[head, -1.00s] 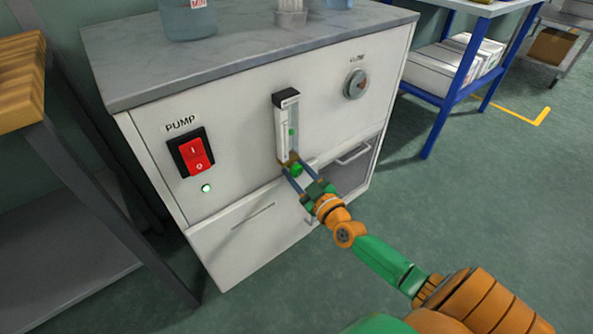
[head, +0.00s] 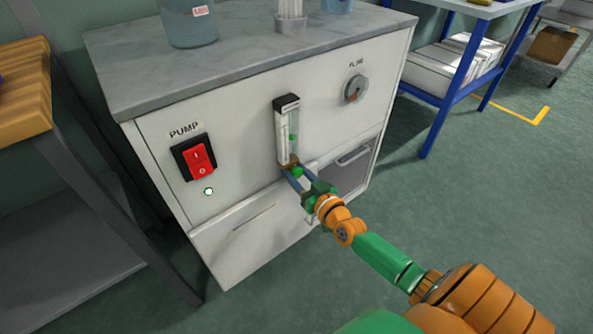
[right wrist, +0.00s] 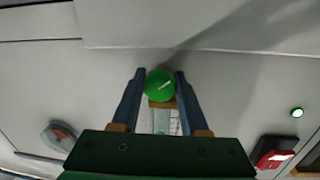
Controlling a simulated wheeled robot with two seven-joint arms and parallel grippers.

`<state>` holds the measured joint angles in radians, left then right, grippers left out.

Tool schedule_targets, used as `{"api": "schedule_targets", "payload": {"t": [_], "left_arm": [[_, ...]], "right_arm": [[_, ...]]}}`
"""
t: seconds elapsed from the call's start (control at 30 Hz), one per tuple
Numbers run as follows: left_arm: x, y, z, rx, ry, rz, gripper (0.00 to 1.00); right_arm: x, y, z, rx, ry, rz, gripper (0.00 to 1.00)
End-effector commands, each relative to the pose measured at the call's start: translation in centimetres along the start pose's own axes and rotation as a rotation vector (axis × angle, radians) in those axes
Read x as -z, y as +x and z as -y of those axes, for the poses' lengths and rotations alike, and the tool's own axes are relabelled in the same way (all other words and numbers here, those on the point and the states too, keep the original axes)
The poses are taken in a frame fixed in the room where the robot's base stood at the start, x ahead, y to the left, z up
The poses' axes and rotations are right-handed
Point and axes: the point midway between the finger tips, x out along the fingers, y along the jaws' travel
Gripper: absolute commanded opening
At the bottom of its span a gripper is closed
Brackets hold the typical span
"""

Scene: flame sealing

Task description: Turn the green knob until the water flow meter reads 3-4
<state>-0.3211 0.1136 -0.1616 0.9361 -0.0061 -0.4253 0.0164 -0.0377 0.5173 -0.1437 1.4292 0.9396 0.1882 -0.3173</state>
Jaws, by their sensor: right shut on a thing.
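The water flow meter (head: 287,130) is a narrow upright clear tube with a black top on the white cabinet front. A small green float shows partway up it; its scale is too small to read. The round green knob (right wrist: 160,85) is at the meter's base and carries a white line, slanted in the right wrist view. My right gripper (right wrist: 160,74) is shut on the knob, one blue finger on each side. In the head view my right gripper (head: 297,169) partly hides the knob. My left gripper is not in view.
The red pump switch (head: 199,158) is left of the meter, with a lit round light (head: 208,191) below. A round dial (head: 355,88) is at upper right. Below are a drawer (head: 255,235) and a compartment with a handle (head: 353,155). Glassware (head: 188,22) stands on top.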

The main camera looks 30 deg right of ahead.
Motion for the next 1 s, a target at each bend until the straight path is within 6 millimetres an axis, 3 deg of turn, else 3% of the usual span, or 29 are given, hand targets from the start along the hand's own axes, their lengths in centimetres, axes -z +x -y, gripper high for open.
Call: {"api": "schedule_targets", "payload": {"t": [0.43, 1.0], "left_arm": [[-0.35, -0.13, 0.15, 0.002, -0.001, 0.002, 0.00], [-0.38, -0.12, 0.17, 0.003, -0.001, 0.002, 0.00]], "right_arm": [[-0.02, -0.01, -0.01, 0.013, 0.262, 0.028, 0.00], [-0.06, -0.02, 0.01, 0.016, 0.324, 0.035, 0.00]]}}
